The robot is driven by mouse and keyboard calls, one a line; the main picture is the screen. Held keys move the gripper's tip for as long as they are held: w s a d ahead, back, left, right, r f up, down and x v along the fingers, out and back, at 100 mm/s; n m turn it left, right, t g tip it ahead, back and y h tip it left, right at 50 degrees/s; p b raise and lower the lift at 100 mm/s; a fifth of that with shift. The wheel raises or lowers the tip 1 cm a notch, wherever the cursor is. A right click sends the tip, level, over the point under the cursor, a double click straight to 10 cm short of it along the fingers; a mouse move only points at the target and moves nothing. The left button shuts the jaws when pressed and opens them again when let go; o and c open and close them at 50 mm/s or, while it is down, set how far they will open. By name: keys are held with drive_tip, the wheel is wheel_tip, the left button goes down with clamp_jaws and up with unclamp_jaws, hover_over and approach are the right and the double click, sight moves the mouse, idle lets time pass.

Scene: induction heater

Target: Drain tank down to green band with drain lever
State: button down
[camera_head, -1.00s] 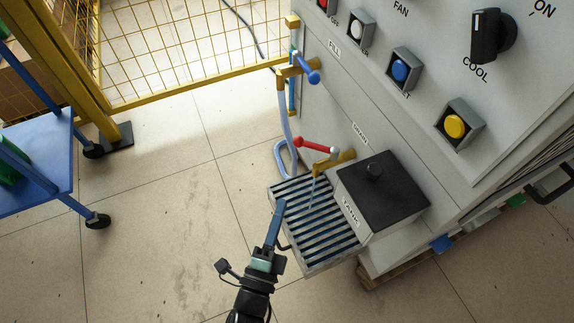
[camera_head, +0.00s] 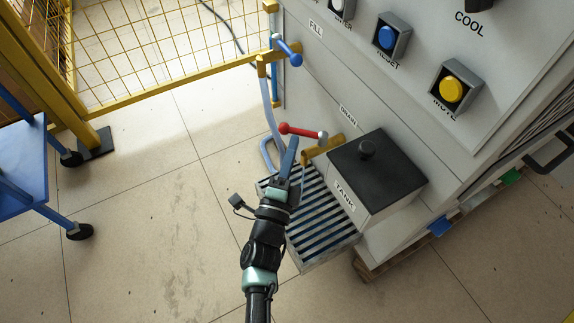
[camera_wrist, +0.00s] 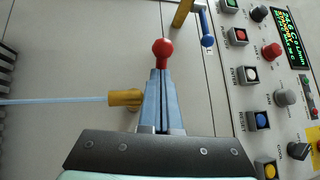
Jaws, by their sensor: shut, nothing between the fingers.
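The red drain lever (camera_head: 300,130) sticks out from the panel under the DRAIN label, above a brass spout (camera_head: 322,150). The wrist view shows its red ball end (camera_wrist: 162,50) just beyond my fingertips. My gripper (camera_head: 291,142) is shut and empty, its blue fingers side by side just below the lever; I cannot tell whether they touch it. In the wrist view a thin pale blue stream (camera_wrist: 50,101) runs from the brass spout (camera_wrist: 125,98). The grey TANK box (camera_head: 350,198) has a black lid. No green band or water level can be made out.
The slatted drain grate (camera_head: 325,235) lies beneath my gripper. The blue fill lever (camera_head: 289,52) and a pale hose (camera_head: 268,110) are above left. Panel buttons, including a yellow one (camera_head: 452,88), are at right. A yellow fence and blue cart (camera_head: 25,180) stand left; the floor between is clear.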

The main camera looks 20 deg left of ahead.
sight(293, 131)
drive_tip(key=shift+w+a+r, duration=0.1)
drive_tip(key=shift+w+a, duration=0.05)
drive_tip(key=shift+w, duration=0.15)
idle(0.4)
drive_tip(key=w+m+h+b, duration=0.1)
drive_tip(key=m+h, duration=0.1)
drive_tip(key=h, duration=0.2)
drive_tip(key=w+a+m+g+h+b, duration=0.1)
drive_tip(key=m+h+b, duration=0.1)
drive_tip(key=h, duration=0.2)
drive_tip(key=w+m+g+h+b, duration=0.1)
drive_tip(key=m+h+b, duration=0.1)
drive_tip(key=m+h, duration=0.1)
drive_tip(key=shift+w+a+f+h, duration=0.3)
drive_tip(key=shift+a+f+h, duration=0.1)
drive_tip(key=shift+h, duration=0.1)
drive_tip(key=shift+w+d+r+m+g+h+b, duration=0.1)
drive_tip(key=shift+w+m+g+h+b, duration=0.35)
drive_tip(key=shift+h+b, duration=0.35)
drive_tip(key=shift+w+r+b, duration=0.2)
drive_tip(key=shift+w+b, duration=0.05)
drive_tip(key=shift+b, duration=0.2)
